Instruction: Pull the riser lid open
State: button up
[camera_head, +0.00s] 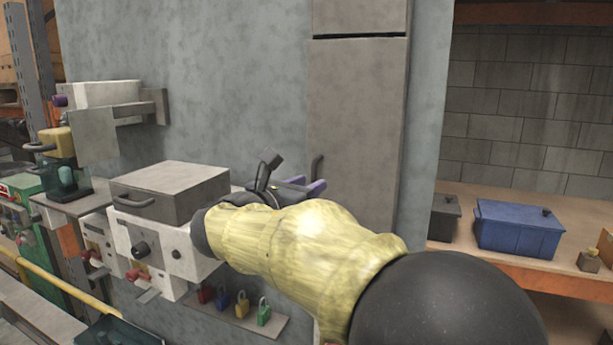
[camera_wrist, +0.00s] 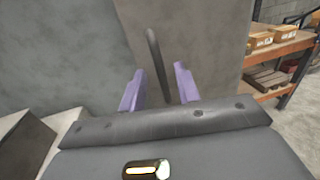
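The riser lid appears to be the tall grey panel (camera_head: 360,110) on the wall in the head view. It looks closed, and a dark gap separates it from another panel above. Its dark upright handle (camera_head: 317,168) is near its left edge. In the wrist view, the lid (camera_wrist: 210,40) fills the middle and the curved handle (camera_wrist: 154,52) stands in front of it. My gripper (camera_head: 311,185) has purple fingers that are apart. In the wrist view, the handle shows between the fingers (camera_wrist: 159,72); contact cannot be told. My arm hides the lid's lower part.
A grey box with a handle (camera_head: 170,188) sits left of my gripper. A blue bin (camera_head: 518,230) stands on a shelf at right. Bare wall (camera_head: 235,80) lies left of the lid.

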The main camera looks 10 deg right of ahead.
jog(key=shift+w+d, duration=0.15)
jog(key=shift+d, duration=0.05)
grip_shut()
jog(key=shift+a+f, duration=0.1)
